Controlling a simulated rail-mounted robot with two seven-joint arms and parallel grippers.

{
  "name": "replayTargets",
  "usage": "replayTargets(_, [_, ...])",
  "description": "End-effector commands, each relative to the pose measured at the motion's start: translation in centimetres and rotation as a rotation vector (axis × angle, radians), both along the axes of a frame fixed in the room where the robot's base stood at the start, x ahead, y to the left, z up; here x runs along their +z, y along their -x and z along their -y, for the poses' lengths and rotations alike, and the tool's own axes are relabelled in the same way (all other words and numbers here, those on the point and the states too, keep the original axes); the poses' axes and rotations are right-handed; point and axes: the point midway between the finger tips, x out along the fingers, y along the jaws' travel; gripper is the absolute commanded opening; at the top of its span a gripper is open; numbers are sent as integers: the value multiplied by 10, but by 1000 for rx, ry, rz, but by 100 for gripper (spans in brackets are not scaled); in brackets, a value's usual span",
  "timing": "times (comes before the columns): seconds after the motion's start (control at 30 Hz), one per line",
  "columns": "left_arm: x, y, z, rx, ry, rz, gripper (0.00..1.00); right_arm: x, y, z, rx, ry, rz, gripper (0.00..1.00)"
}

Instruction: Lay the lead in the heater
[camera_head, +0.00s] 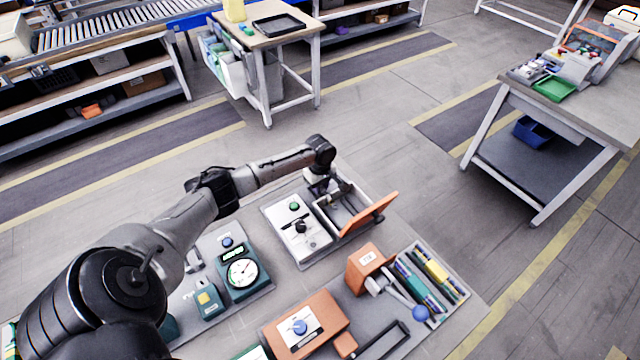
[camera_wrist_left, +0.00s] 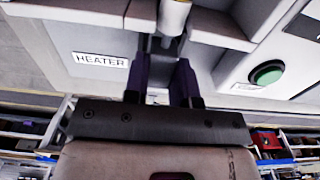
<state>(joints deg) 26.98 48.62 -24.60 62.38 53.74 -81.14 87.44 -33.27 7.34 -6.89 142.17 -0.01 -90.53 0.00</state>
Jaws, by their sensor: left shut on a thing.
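The heater (camera_head: 335,219) is a grey open-topped box on the bench in the head view, with its orange lid (camera_head: 370,213) raised on the right. Its HEATER label (camera_wrist_left: 101,60) shows in the left wrist view. My left gripper (camera_head: 322,186) is at the far left end of the heater's opening. In the left wrist view, its dark fingers (camera_wrist_left: 163,82) are shut on a pale piece with a yellowish band, apparently the lead (camera_wrist_left: 174,17). Most of the lead is hidden, so I cannot tell whether it touches the heater floor. My right gripper is not in view.
A control panel (camera_head: 300,239) with a green button (camera_head: 294,206) adjoins the heater on the left. A round gauge (camera_head: 243,272) stands further left. An orange block (camera_head: 366,265) and a tray (camera_head: 455,285) of coloured parts lie in front and right.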

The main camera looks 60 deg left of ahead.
Motion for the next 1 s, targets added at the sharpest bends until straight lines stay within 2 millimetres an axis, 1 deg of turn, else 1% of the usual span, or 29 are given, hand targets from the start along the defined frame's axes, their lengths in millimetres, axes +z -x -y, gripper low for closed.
replayTargets(0.47, [-1, 0, 0, 0, 0, 0, 4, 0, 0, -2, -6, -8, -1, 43])
replayTargets(1.0, [-10, 0, 0, 0, 0, 1, 4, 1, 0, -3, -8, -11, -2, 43])
